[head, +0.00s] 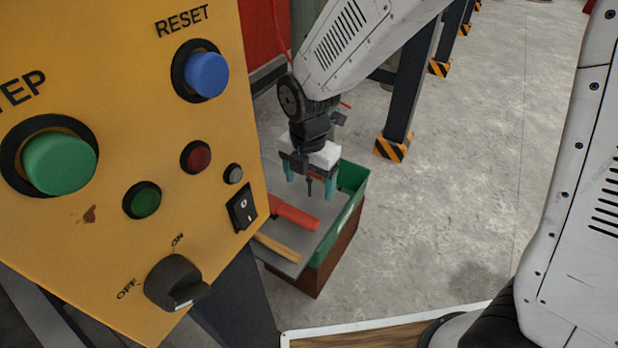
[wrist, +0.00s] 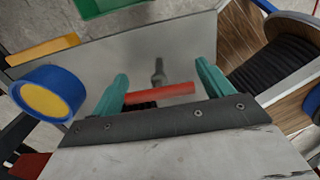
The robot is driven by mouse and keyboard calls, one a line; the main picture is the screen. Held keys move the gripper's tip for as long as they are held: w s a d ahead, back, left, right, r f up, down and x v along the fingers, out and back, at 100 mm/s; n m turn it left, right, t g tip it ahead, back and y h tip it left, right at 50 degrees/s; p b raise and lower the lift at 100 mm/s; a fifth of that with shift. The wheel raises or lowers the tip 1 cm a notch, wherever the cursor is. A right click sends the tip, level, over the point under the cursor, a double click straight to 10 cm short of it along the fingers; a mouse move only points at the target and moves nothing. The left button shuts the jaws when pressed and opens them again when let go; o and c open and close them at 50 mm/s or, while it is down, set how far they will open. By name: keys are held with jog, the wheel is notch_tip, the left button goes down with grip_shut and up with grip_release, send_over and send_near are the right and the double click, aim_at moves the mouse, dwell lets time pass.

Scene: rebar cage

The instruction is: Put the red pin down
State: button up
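A red bar, which looks like the red pin (head: 295,214), lies on a grey board (head: 318,238) in the head view. In the wrist view the red pin (wrist: 165,93) shows crosswise between my fingers, and its left end is partly hidden near the left finger. My gripper (head: 310,182) points down over the board with its two teal fingers apart. In the wrist view my gripper (wrist: 162,87) is open, with no clear contact on the pin. A dark, slender piece (wrist: 158,72) shows between the fingers; I cannot tell what it belongs to.
A yellow strip (head: 279,247) lies beside the pin. A green bin (head: 351,178) is at the board's far side. A blue-and-yellow round object (wrist: 47,92) is at left in the wrist view. A yellow control panel (head: 120,200) fills the head view's left.

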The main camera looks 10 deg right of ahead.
notch_tip(320, 180, up, 12)
jog(key=shift+r, duration=0.15)
jog(key=s+d+r+m, duration=0.3)
jog(key=s+d+m, duration=0.1)
jog(key=d+m, duration=0.2)
jog(key=s+d+r+m, duration=0.3)
jog(key=d+m, duration=0.4)
jog(key=s+d+m+t, duration=0.1)
jog(key=s+d+m, duration=0.7)
jog(key=s+m, duration=0.4)
jog(key=shift+m, duration=1.7)
